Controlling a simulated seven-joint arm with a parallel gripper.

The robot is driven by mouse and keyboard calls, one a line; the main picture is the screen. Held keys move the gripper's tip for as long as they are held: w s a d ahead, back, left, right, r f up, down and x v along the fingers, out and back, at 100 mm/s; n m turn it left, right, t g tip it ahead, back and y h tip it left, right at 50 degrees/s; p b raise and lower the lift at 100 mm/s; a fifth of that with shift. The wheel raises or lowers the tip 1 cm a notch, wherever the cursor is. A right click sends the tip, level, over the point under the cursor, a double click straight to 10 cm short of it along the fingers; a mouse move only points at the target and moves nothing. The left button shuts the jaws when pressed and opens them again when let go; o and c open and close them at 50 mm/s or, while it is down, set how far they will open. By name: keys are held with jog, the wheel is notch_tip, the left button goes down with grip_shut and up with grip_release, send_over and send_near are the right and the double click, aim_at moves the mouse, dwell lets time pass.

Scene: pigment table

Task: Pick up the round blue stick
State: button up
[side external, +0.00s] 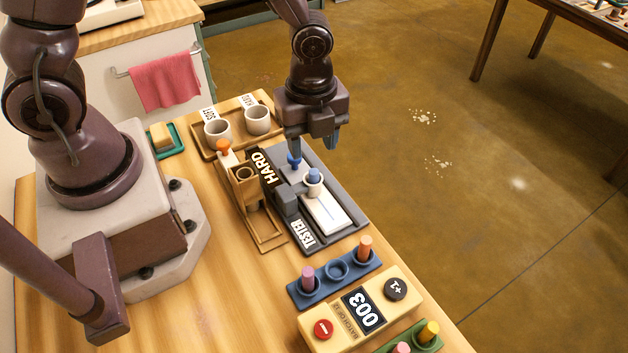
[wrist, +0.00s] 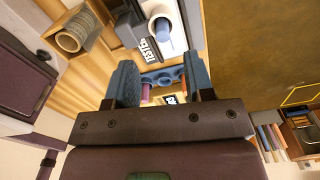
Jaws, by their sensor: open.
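The round blue stick (side external: 314,175) stands upright in a white cup-like holder (side external: 313,189) on the grey tester (side external: 346,238), with its top showing. In the wrist view the blue stick (wrist: 162,27) shows beyond my fingertips, inside the white ring. My gripper (side external: 313,146) is open and empty, above and a little behind the stick. In the wrist view its two blue-grey fingers (wrist: 160,62) stand wide apart with nothing between them. A blue ball knob (side external: 294,159) shows close to one fingertip; I cannot tell whether they touch.
A wooden press with an orange knob (side external: 223,146) stands left of the tester. Two cups (side external: 217,131) sit on a tray behind. In front are a blue rack (side external: 337,269) with purple and orange sticks, an empty middle socket, and a counter (side external: 363,309) reading 003. The table's right edge is near.

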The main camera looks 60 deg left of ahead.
aim_at(314, 172)
notch_tip(314, 172, down, 6)
jog(key=shift+w+d+f, duration=0.15)
jog(key=shift+f, duration=0.1)
grip_shut()
dwell(0.3)
